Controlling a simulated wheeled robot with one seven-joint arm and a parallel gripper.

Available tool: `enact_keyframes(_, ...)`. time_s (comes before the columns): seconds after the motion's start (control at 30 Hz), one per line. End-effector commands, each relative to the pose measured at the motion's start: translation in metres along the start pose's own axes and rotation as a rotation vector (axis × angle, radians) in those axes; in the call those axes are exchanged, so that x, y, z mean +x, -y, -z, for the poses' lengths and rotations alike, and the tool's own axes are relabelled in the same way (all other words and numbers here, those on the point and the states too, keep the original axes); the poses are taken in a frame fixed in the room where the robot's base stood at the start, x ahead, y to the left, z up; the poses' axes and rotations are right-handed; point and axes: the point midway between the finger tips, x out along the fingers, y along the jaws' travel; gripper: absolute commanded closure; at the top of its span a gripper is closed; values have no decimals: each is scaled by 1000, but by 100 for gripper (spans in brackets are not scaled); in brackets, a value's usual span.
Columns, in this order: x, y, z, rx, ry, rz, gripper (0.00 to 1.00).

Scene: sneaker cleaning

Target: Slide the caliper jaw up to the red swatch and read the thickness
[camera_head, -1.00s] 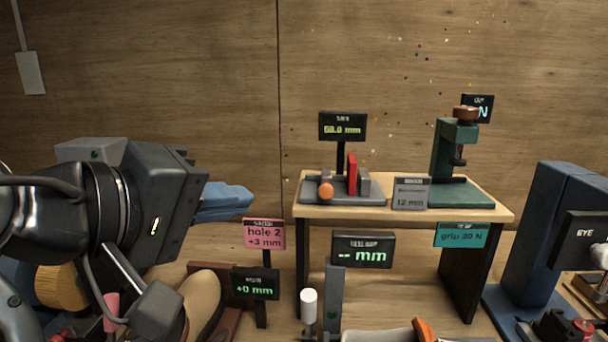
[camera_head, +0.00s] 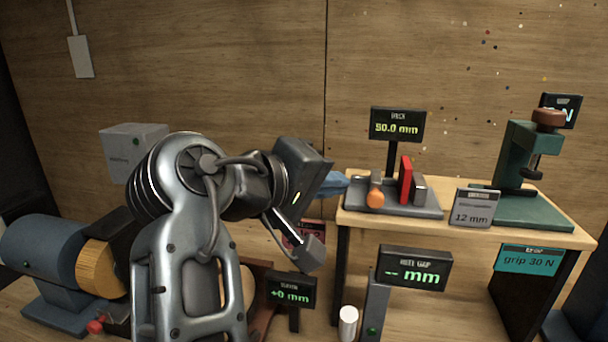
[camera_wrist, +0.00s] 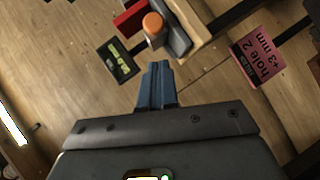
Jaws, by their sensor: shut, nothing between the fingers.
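The caliper base (camera_head: 412,208) is a grey plate at the left end of the small wooden bench. On it a red swatch (camera_head: 405,180) stands upright beside a grey block (camera_head: 419,189). The sliding jaw with its orange knob (camera_head: 375,198) stands to the left of the swatch, with a gap between them. The caliper display (camera_head: 397,124) behind reads about 50.0 mm. My gripper (camera_head: 343,182) is shut and empty, its blue fingers just left of the orange knob. In the wrist view the blue fingers (camera_wrist: 157,68) point at the orange knob (camera_wrist: 153,24), apart from it.
A grey "12 mm" card (camera_head: 473,208) stands right of the caliper, before a green press (camera_head: 527,165). Below the bench are a "-- mm" display (camera_head: 414,268), a "+0 mm" display (camera_head: 290,289) and a white cylinder (camera_head: 347,323). A pink "hole 2" sign (camera_wrist: 259,56) shows in the wrist view.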

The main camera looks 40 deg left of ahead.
Motion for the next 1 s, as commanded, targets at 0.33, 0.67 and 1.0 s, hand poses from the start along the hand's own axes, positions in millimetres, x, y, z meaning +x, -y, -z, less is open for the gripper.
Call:
enact_keyframes(0.33, 22, 0, -25, -1, 0, 1, 100)
enact_keyframes(0.67, 23, 1, -25, -1, 0, 0, 100)
enact_keyframes(1.0, 41, -18, -53, 0, 2, -1, 100)
